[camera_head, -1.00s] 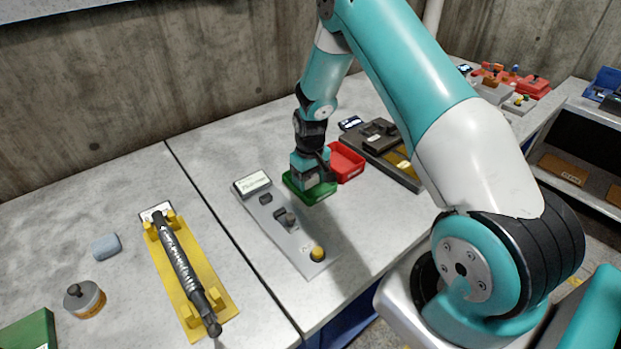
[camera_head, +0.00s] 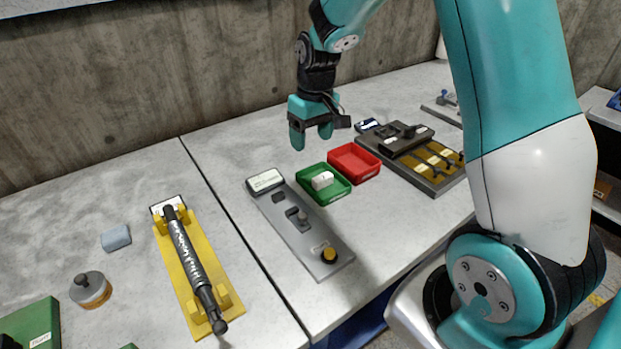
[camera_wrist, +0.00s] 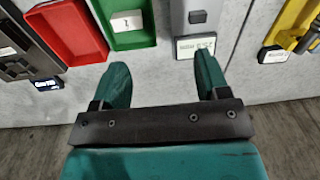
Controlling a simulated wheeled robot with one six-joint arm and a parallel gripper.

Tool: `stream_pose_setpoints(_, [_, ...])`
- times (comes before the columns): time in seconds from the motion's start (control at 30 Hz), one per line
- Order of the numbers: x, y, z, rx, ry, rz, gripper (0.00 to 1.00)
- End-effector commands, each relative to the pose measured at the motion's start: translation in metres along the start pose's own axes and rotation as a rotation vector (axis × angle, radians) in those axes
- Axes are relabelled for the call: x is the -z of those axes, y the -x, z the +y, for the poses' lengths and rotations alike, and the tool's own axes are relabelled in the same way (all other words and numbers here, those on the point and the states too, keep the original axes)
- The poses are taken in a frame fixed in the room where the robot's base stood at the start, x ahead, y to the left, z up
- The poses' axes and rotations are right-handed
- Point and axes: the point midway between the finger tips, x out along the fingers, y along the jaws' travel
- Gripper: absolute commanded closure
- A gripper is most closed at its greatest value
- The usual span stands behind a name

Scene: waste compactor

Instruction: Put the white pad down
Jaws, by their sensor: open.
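The white pad (camera_head: 322,180) lies inside the green tray (camera_head: 335,197) on the table. It also shows in the wrist view (camera_wrist: 126,20), marked with a small dark stroke, in the green tray (camera_wrist: 140,40). My gripper (camera_head: 312,140) is raised above the table, behind and a little left of the green tray in the head view. Its teal fingers are apart with nothing between them, as the wrist view (camera_wrist: 163,85) also shows. The gripper does not touch the pad.
A red tray (camera_head: 355,163) stands right beside the green one. A grey panel with a yellow knob (camera_head: 329,254) is to the left. A yellow stand (camera_head: 190,283) holds a dark rod. A dark grey fixture (camera_head: 420,158) is at the right. Bare table lies behind the trays.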

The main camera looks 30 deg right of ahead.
Motion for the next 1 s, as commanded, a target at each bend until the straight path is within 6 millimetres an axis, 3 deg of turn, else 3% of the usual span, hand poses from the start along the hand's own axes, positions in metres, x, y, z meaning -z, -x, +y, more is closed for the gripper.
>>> stream_pose_setpoints(0.03, [-0.013,0.023,-0.033,0.026,0.056,0.023,0.32])
stream_pose_setpoints(0.1, [-0.040,0.048,-0.078,0.074,0.134,0.044,0.32])
stream_pose_setpoints(0.2, [-0.089,0.076,-0.134,0.145,0.249,0.065,0.32])
stream_pose_setpoints(0.3, [-0.142,0.095,-0.175,0.208,0.351,0.078,0.32])
stream_pose_setpoints(0.4, [-0.186,0.104,-0.200,0.257,0.430,0.082,0.32])
stream_pose_setpoints(0.5, [-0.215,0.108,-0.213,0.287,0.480,0.081,0.32])
stream_pose_setpoints(0.6, [-0.229,0.109,-0.217,0.302,0.503,0.080,0.32])
stream_pose_setpoints(1.0, [-0.231,0.109,-0.217,0.304,0.505,0.079,0.32])
